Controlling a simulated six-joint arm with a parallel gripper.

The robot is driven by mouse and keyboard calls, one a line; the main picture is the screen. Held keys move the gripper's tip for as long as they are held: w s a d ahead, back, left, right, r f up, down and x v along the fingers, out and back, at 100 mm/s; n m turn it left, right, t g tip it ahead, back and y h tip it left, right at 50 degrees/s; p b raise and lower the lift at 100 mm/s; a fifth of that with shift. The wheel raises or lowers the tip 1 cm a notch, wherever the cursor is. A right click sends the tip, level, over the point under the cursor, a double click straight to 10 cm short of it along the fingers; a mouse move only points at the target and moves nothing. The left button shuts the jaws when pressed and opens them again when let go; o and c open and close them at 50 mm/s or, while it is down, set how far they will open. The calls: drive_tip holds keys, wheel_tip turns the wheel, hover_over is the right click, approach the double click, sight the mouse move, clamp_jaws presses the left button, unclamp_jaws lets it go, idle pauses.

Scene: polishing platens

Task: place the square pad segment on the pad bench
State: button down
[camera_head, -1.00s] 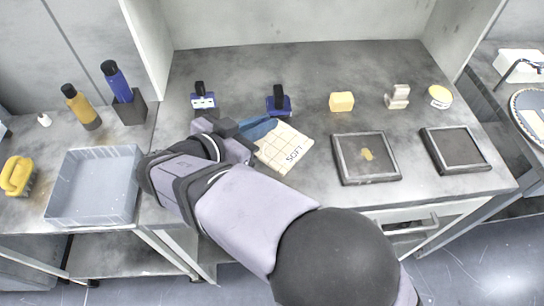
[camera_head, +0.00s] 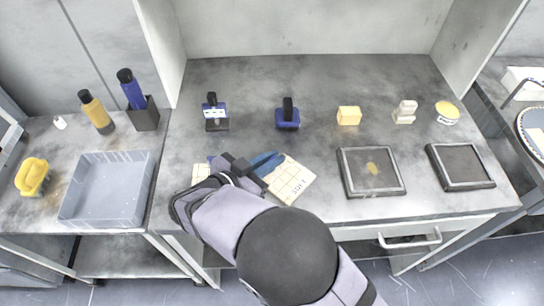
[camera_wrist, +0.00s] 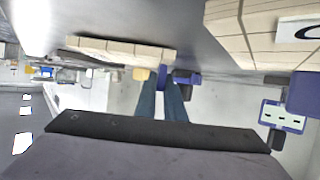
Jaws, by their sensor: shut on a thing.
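A cream pad segment with a grid of lines and the word SOFT (camera_head: 292,182) lies flat at the front middle of the bench, at or just above its top. My gripper (camera_head: 266,165) has blue fingers and is shut on this pad's left edge. In the wrist view, which is upside down, the pad shows edge-on (camera_wrist: 120,50) beside the fingertips (camera_wrist: 164,84). A second cream gridded pad (camera_wrist: 262,35) with a white label rests on the bench (camera_head: 330,85); its rim shows left of my wrist (camera_head: 200,173). My wrist hides most of it in the head view.
Two dark framed trays (camera_head: 371,172) (camera_head: 460,166) lie to the right. Behind stand a labelled blue tool (camera_head: 215,115), a blue-handled block (camera_head: 287,118) and a yellow block (camera_head: 348,116). A grey bin (camera_head: 107,188) is on the left.

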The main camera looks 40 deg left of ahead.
drive_tip(key=shift+f+b, duration=0.15)
drive_tip(key=shift+b, duration=0.2)
drive_tip(key=c, duration=1.8)
unclamp_jaws()
drive_tip(key=shift+c, duration=0.2)
drive_tip(key=shift+r+p, duration=0.2)
drive_tip(key=shift+p, duration=0.1)
drive_tip(key=b+v, duration=0.3)
drive_tip(key=v, duration=0.8)
drive_tip(key=shift+b, duration=0.35)
drive_tip(key=shift+s+r, duration=0.25)
drive_tip(key=shift+s, duration=0.2)
